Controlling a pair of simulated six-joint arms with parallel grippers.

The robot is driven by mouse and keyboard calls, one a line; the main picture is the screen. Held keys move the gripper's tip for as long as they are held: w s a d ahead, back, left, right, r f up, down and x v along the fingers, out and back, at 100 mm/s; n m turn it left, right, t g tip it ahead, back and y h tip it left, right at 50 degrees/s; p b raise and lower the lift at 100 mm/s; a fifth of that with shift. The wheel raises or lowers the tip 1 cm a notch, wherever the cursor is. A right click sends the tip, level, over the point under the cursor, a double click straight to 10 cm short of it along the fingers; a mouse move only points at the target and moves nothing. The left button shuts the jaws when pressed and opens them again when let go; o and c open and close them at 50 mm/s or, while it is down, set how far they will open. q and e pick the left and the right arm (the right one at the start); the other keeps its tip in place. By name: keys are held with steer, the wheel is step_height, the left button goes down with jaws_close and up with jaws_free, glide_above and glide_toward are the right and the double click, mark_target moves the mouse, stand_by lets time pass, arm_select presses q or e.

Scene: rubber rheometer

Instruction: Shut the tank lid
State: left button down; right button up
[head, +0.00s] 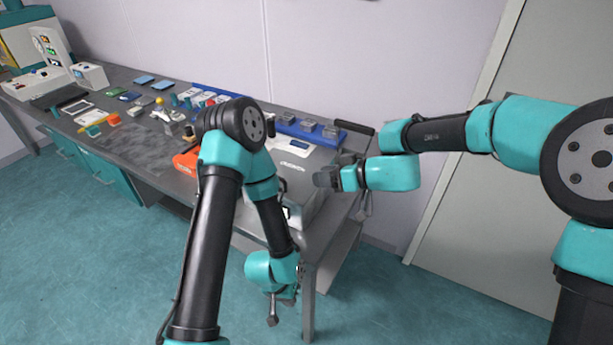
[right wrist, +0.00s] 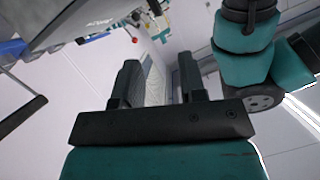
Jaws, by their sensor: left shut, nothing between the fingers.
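The grey tank (head: 312,200) stands at the right end of the bench, partly hidden behind my arms. A light grey panel with dark lettering (head: 297,163), which looks like its lid, is on top; I cannot tell how far open it is. A lettered grey panel (right wrist: 85,18) also shows at upper left in the right wrist view. My right gripper (head: 322,179) is beside the tank's right side in the head view; its fingers (right wrist: 158,82) are apart with nothing between them. My left gripper (head: 273,306) hangs low in front of the bench, shut and empty, away from the tank.
A black bar (head: 355,127) sticks out behind the tank. Blue trays with grey blocks (head: 308,125) stand at the back. An orange item (head: 186,160) lies left of the tank. Small samples and instruments fill the left bench. Floor in front is clear.

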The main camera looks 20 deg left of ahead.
steer(key=shift+v, duration=1.2)
steer(key=x, duration=1.5)
steer(key=shift+w+a, duration=0.1)
steer(key=shift+a, duration=0.1)
